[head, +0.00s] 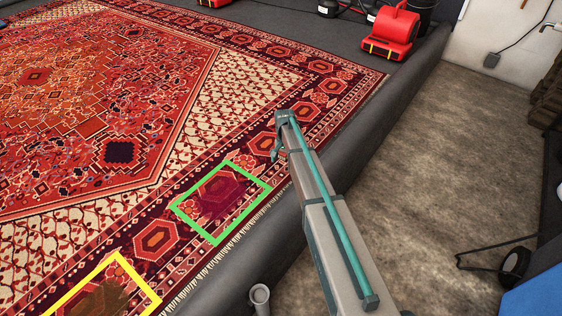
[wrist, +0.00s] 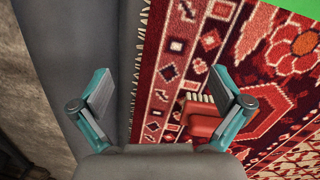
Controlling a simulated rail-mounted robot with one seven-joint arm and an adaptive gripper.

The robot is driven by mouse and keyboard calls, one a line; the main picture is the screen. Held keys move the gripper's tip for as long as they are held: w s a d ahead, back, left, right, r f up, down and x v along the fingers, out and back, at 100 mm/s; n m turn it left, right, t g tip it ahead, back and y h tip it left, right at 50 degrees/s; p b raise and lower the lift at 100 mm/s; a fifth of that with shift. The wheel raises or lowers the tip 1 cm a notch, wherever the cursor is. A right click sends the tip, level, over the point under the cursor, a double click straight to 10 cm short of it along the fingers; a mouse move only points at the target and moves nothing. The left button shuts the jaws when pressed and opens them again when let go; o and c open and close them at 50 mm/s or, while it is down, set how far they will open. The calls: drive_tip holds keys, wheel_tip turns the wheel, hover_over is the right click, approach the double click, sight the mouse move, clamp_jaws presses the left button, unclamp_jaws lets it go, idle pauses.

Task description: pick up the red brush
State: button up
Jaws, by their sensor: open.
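My gripper (head: 278,138) reaches over the rug's border in the head view. In the wrist view my gripper (wrist: 160,92) shows two spread fingers with nothing between them. A red brush (wrist: 203,122) with pale bristles lies on the patterned rug, low and right of centre in the wrist view. The right finger and the gripper body cover part of it. I cannot make out the brush in the head view, where my arm covers some of the rug's edge.
The patterned rug (head: 150,100) bears a green square outline (head: 213,243) and a yellow one (head: 152,295). A dark padded rim (head: 375,130) runs beside the rug. A red blower (head: 391,32) stands at the back. The brown floor (head: 440,160) at right is mostly clear.

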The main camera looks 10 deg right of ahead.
drive_tip(key=shift+m+t, duration=0.7)
drive_tip(key=shift+m, duration=0.2)
drive_tip(key=w+r+b, duration=0.1)
drive_tip(key=w+b, duration=0.1)
drive_tip(key=w, duration=0.2)
drive_tip(key=w+r+b, duration=0.2)
drive_tip(key=w+b, duration=0.1)
drive_tip(key=w, duration=0.2)
drive_tip(key=w+r+b, duration=0.1)
drive_tip(key=w+b, duration=0.1)
drive_tip(key=w, duration=0.2)
drive_tip(key=shift+w+r+b, duration=0.2)
drive_tip(key=shift+r+b, duration=0.05)
drive_tip(key=shift+b, duration=0.05)
wheel_tip(320, 180, down, 5)
drive_tip(key=shift+f+b, duration=0.1)
drive_tip(key=shift+b, duration=0.6)
drive_tip(key=shift+w+d+f+b, duration=0.1)
drive_tip(key=shift+f+b, duration=0.55)
drive_tip(key=shift+f, duration=0.65)
drive_tip(key=shift+w+d+f+b, duration=0.1)
drive_tip(key=shift+f+b, duration=0.5)
drive_tip(key=shift+f, duration=0.7)
drive_tip(key=c, duration=0.9)
drive_tip(key=shift+r, duration=0.1)
